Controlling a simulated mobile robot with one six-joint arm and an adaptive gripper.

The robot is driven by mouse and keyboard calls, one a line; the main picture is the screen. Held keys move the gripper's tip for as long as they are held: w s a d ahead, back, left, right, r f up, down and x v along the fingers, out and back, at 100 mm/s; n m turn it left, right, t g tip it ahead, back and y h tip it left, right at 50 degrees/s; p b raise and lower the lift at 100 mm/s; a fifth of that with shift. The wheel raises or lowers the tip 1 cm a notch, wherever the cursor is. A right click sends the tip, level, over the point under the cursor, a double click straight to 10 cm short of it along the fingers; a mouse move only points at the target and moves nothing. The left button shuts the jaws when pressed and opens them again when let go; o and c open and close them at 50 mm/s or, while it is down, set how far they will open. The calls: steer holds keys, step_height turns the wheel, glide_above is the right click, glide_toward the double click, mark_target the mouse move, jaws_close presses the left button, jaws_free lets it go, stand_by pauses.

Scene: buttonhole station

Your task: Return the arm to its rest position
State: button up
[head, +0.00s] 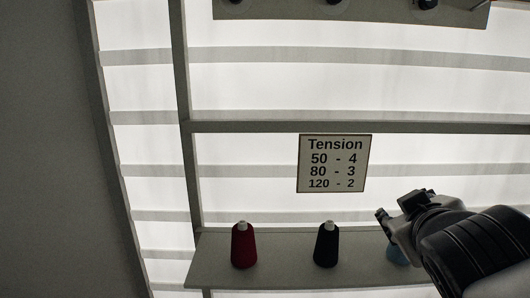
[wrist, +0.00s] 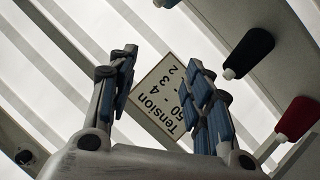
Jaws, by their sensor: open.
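My gripper (head: 388,222) is at the lower right of the head view, in front of the right part of a shelf. In the wrist view my gripper (wrist: 160,85) shows two blue-padded fingers spread apart with nothing between them. A tension sign (head: 334,163) hangs on the frame, up and left of the gripper in the head view. The same sign (wrist: 165,98) shows beyond the fingers in the wrist view, partly hidden by them.
The shelf (head: 285,275) holds a dark red thread cone (head: 244,246) and a black one (head: 326,245). A bluish cone (head: 397,255) is partly hidden behind my gripper.

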steer(key=s+a+f+m+g+y+b, duration=0.1)
steer(key=s+a+f+g+b, duration=0.1)
steer(key=s+f, duration=0.4)
steer(key=s+a+f+m+g+y+b, duration=0.1)
steer(key=s+a+f+g+b, duration=0.2)
steer(key=f, duration=1)
steer(key=s+a+f+m+g+y+b, duration=0.1)
steer(key=s+a+f+g+y+b, duration=0.1)
steer(key=s+f, duration=0.7)
steer(key=a+f+g+b, duration=0.1)
steer(key=a+b, duration=0.1)
steer(key=a, duration=0.1)
steer(key=shift+f+m+b, duration=0.25)
steer(key=shift+m+b, duration=0.05)
steer(key=shift+b, duration=0.05)
